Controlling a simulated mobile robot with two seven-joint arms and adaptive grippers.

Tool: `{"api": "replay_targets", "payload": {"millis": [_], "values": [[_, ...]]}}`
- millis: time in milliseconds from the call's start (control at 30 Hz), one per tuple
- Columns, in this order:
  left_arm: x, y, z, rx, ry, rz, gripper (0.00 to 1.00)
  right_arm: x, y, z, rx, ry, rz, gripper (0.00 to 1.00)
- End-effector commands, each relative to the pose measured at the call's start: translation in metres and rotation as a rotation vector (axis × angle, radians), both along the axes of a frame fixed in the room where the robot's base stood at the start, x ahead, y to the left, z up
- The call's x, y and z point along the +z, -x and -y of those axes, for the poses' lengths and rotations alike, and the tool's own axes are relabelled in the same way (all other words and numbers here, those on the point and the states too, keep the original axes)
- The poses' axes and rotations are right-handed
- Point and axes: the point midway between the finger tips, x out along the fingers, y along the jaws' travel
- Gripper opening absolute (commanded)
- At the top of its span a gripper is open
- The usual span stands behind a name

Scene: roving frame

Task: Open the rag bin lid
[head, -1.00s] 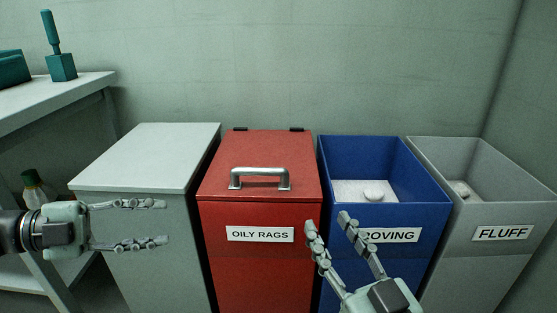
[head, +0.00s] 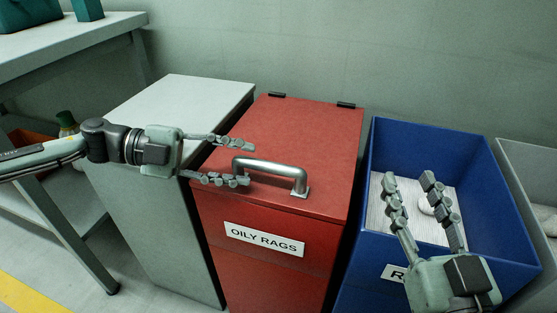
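The red rag bin (head: 262,270) labelled OILY RAGS stands in the middle of the head view. Its red lid (head: 305,130) is closed flat, with two dark hinges at the back edge. A grey metal handle (head: 272,167) is fixed near the lid's front edge. My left gripper (head: 248,163) comes in from the left above the lid, fingers spread and pointing right. Its fingertips are at the handle's left end; I cannot tell whether they touch it. My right gripper (head: 409,179) is open and empty over the blue bin, right of the red bin.
A blue bin (head: 500,200) with a pale pad and a whitish lump inside stands right of the red bin. A grey bin (head: 525,160) is further right. A grey closed cabinet (head: 190,100) stands on the left, with a workbench (head: 80,45) beyond it.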

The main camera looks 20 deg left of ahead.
Motion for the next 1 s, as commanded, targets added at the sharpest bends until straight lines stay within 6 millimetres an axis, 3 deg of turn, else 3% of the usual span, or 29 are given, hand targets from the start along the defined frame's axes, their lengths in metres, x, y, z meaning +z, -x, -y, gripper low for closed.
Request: {"api": "replay_targets", "payload": {"millis": [333,733,1000], "values": [[-0.009,-0.016,0.05,0.0,0.003,0.004,0.39,-0.003,-0.001,0.001,-0.003,0.008,-0.015,0.4],[-0.012,-0.018,0.059,0.0,0.0,0.002,0.39,-0.006,-0.002,0.002,-0.004,0.013,-0.026,0.4],[-0.012,-0.018,0.059,0.0,0.0,0.002,0.07,-0.006,-0.002,0.002,-0.005,0.014,-0.026,0.4]]}}
